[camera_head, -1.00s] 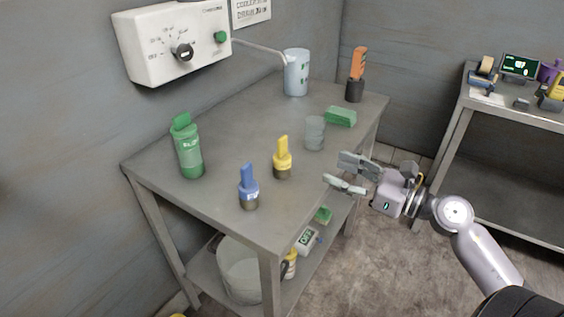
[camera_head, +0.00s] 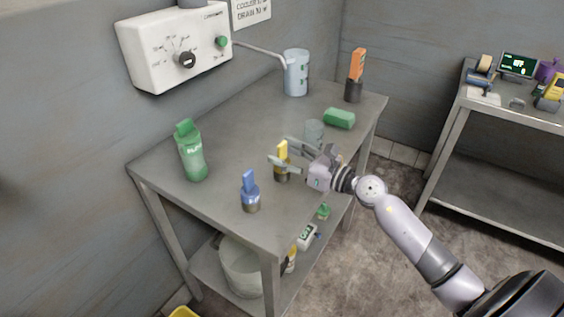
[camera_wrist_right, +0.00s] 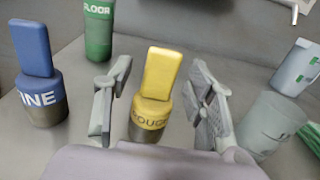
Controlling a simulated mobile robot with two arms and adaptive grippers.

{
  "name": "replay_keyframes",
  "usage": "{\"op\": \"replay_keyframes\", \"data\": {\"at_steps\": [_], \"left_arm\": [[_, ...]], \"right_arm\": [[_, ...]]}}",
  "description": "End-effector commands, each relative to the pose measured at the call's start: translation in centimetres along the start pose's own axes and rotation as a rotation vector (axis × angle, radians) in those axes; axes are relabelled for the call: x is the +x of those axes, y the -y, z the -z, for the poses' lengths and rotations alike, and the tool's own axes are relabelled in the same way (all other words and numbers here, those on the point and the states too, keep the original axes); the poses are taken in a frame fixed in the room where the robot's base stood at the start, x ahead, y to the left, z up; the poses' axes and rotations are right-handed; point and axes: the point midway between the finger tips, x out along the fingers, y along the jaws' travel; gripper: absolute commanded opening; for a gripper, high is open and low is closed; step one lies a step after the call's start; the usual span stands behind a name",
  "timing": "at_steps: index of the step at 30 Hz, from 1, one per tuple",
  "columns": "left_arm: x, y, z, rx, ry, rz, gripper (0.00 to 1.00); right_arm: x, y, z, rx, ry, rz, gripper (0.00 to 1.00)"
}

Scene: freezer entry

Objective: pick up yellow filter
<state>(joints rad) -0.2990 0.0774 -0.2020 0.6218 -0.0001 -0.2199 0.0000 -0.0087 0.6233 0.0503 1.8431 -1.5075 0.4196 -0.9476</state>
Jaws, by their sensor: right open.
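The yellow filter (camera_head: 282,161), with a yellow top and a dark base, stands upright on the grey table (camera_head: 240,128). My right gripper (camera_head: 287,153) is open at the filter, with its fingers on either side of it in the head view. In the right wrist view the yellow filter (camera_wrist_right: 152,95) stands between the two open fingers (camera_wrist_right: 160,108), with a visible gap on each side. The filter's lowest part is hidden behind my gripper body there. My left gripper is not in view.
A blue filter (camera_head: 250,192) stands close by at the front. A clear glass (camera_head: 314,131) is just behind my gripper.

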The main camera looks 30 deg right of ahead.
Motion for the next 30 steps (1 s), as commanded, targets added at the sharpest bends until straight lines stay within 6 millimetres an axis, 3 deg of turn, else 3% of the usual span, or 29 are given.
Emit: {"op": "replay_keyframes", "data": {"at_steps": [3,11,30], "left_arm": [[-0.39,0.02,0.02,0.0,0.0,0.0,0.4],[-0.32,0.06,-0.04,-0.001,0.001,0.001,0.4],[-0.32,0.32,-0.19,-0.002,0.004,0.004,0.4]], "right_arm": [[1.07,-0.02,-0.11,0.001,0.001,0.0,0.5],[1.2,-0.03,0.03,0.0,0.0,-0.001,0.49],[1.17,-0.02,0.03,0.0,0.0,-0.001,0.07]]}}
